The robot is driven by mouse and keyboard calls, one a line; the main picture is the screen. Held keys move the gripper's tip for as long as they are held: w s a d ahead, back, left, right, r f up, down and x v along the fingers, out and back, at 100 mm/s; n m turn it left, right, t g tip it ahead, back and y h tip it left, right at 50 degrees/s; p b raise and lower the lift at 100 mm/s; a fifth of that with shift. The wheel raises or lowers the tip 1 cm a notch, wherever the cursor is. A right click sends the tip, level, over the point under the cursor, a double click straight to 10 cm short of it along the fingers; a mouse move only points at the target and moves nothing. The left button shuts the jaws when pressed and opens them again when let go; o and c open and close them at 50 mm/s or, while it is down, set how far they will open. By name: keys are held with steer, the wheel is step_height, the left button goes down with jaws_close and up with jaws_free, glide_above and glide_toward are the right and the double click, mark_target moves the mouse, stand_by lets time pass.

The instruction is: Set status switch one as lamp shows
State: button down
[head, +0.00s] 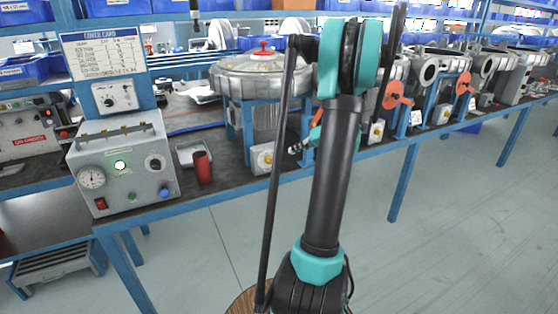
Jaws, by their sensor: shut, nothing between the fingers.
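A grey control box (122,172) on the bench at left has a lit green lamp (120,165). Small pale boxes with yellow fronts, which look like switches, stand along the bench. The nearest box (262,157) is by the large round blower (262,75), and another (376,131) is right of my arm. Their labels and settings are too small to read. My gripper (294,148) is partly hidden behind my arm. Its dark tips show just right of the nearest box and look shut and empty. I cannot tell whether they touch it.
The control box also carries a gauge (91,177), a knob (154,163) and coloured buttons. A card panel (103,55) stands behind it. A red cylinder (203,167) and a grey tray (193,150) lie between box and blower. More blowers with orange handwheels (396,94) line the bench rightward. The floor in front is clear.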

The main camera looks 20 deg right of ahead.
mark_target(269, 161)
steer(key=d+m+t, duration=0.1)
steer(key=d, duration=0.3)
steer(key=x, duration=1)
steer(key=shift+w+r, duration=0.2)
steer(key=shift+r, duration=0.2)
steer(key=shift+s+a+f, duration=0.2)
steer(key=shift+a+f, duration=1.2)
steer(key=shift+y, duration=0.3)
